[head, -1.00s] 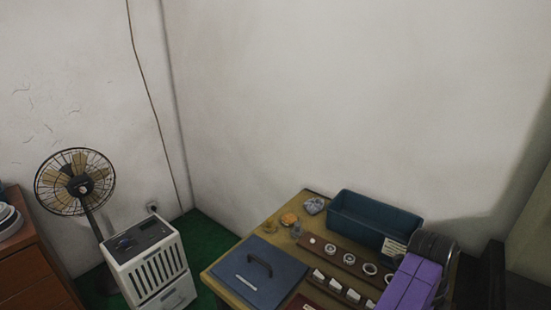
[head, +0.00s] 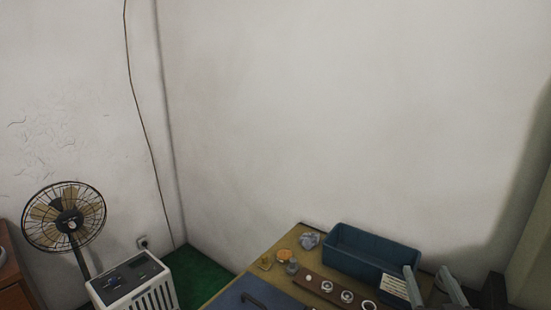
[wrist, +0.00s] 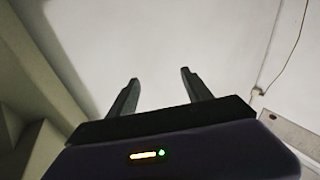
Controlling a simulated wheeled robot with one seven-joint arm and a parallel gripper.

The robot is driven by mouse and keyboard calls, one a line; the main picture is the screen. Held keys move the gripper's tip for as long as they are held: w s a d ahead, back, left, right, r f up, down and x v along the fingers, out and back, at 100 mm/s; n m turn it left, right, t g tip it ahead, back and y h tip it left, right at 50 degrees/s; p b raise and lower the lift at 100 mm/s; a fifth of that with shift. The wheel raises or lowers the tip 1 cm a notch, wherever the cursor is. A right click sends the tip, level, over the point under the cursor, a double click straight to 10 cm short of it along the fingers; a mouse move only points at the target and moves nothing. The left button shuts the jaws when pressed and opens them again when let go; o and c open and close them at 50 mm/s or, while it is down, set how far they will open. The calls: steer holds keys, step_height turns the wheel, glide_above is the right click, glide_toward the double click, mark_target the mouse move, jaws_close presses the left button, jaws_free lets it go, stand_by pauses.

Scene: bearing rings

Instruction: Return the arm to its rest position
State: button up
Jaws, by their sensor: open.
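My gripper (wrist: 160,90) shows in the wrist view with its two dark fingers spread apart and nothing between them. Beyond the fingers is pale wall. In the head view my gripper (head: 432,288) is at the lower right, at the right end of the blue bin, with its grey fingers pointing up. The rest of my arm is below the picture edge.
A blue bin (head: 345,262) stands at the back of the table (head: 232,285). A brown strip (head: 313,284) with several metal rings lies before it. A blue lid (head: 228,302) is at the front left. A fan (head: 64,216) and a white unit (head: 134,282) stand left.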

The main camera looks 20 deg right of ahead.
steer(key=s+a+f+n+t+y, duration=0.1)
steer(key=s+a+f+n+y, duration=0.25)
steer(key=s+a, duration=0.45)
steer(key=s+a+f+n+y, duration=0.25)
steer(key=s+a+y, duration=0.25)
steer(key=s+a, duration=0.3)
steer(key=s+a+f+m+g, duration=0.1)
steer(key=s+a+f+g, duration=0.1)
steer(key=s, duration=0.6)
steer(key=s+a+f+m+g, duration=0.1)
steer(key=s+a, duration=0.3)
steer(key=s, duration=0.4)
steer(key=shift+f+g+h, duration=0.4)
steer(key=shift+f+h, duration=0.05)
steer(key=shift+f, duration=0.1)
